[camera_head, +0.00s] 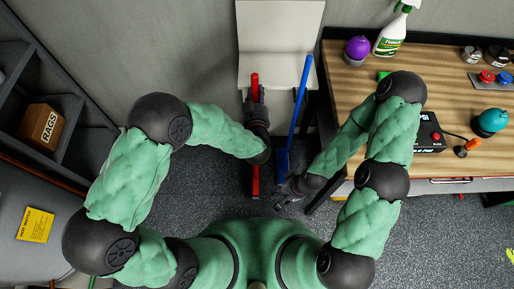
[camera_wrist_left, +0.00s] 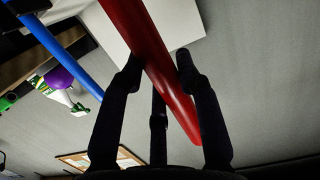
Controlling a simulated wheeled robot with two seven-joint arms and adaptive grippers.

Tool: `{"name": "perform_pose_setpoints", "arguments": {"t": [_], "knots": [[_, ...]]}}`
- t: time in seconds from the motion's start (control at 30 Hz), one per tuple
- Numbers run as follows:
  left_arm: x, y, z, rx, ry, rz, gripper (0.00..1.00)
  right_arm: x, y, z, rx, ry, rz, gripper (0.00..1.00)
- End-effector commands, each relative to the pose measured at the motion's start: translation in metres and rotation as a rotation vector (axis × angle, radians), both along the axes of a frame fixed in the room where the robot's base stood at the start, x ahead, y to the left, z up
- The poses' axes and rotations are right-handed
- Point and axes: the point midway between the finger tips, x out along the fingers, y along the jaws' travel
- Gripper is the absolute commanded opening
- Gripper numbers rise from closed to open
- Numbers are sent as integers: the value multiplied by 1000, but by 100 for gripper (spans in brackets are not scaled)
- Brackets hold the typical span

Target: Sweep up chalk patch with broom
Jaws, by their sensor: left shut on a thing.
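A red long-handled tool (camera_head: 255,178) stands near the wall, its handle running up past my left gripper. My left gripper (camera_head: 257,100) is shut around the red handle, high on it. In the left wrist view the red handle (camera_wrist_left: 150,50) passes between the two dark fingers (camera_wrist_left: 160,72). A blue long-handled tool (camera_head: 300,95) leans just to the right, its lower end near the floor; its shaft (camera_wrist_left: 65,55) also shows in the wrist view. My right gripper (camera_head: 279,193) is low beside the blue tool's lower end, fingers apart and empty. I see no chalk patch.
A wooden workbench (camera_head: 355,95) on the right holds a spray bottle (camera_head: 391,36), a purple ball-like object (camera_head: 358,47) and a black box (camera_head: 428,134). A shelf with a rags box (camera_head: 41,128) stands left. Dark speckled floor (camera_head: 400,230) is open at the lower right.

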Motion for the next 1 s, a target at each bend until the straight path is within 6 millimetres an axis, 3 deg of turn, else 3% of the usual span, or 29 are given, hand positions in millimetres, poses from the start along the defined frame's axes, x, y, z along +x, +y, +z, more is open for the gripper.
{"name": "perform_pose_setpoints", "arguments": {"t": [0.5, 0.83, 1.0], "knots": [[-24, 0, 3, -2, -5, 0, 0, 0, 0, 6, 0, 0, 0, 40], [-25, 0, 2, -2, -5, 1, 0, 0, 0, 7, 0, 0, 0, 40], [-24, 13, 5, 5, -5, 4, 0, 0, 0, 13, 0, 0, 0, 40]]}}
